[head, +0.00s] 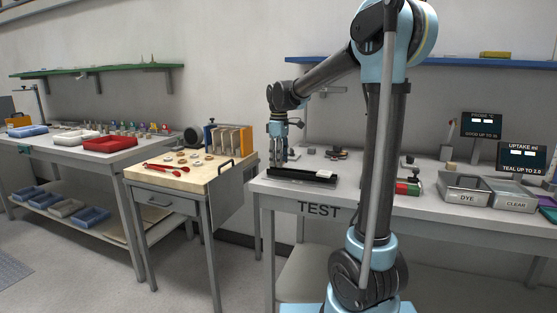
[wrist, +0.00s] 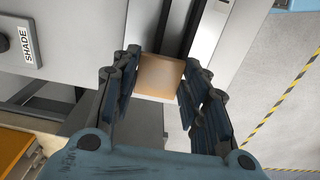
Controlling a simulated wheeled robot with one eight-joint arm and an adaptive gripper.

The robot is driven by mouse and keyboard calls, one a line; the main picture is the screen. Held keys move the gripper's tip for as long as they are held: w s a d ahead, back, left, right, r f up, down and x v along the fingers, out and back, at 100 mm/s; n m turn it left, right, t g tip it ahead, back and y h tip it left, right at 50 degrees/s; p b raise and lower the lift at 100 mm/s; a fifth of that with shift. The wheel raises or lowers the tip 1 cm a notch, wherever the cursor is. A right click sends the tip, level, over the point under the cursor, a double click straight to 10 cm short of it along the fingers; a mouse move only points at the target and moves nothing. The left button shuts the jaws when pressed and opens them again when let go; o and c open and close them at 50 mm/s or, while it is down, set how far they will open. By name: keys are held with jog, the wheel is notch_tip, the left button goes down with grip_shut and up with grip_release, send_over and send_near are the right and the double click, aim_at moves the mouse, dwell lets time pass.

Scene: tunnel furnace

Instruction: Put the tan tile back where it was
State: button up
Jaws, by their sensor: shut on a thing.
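The tan tile (wrist: 160,75) is between the fingers of my gripper (wrist: 162,92) in the wrist view, flat face toward the camera, with a paler edge along its near side. My gripper is shut on it. In the head view my gripper (head: 279,158) points down at the left end of the bench marked TEST (head: 345,199), by a long black tray (head: 300,176). I cannot make out the tile there. Whether the tile touches anything beneath it cannot be told.
A pale block sits at the tray's right end. The DYE bin (head: 466,202) and CLEAR bin (head: 513,203) stand at the bench's right. A wooden-topped table (head: 187,178) with small discs and red tongs stands left. A SHADE label (wrist: 24,46) shows in the wrist view.

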jog(key=shift+f, duration=0.4)
jog(key=o, duration=1.1)
notch_tip(320, 180, up, 13)
jog(key=shift+r, duration=0.1)
jog(key=shift+s, duration=0.1)
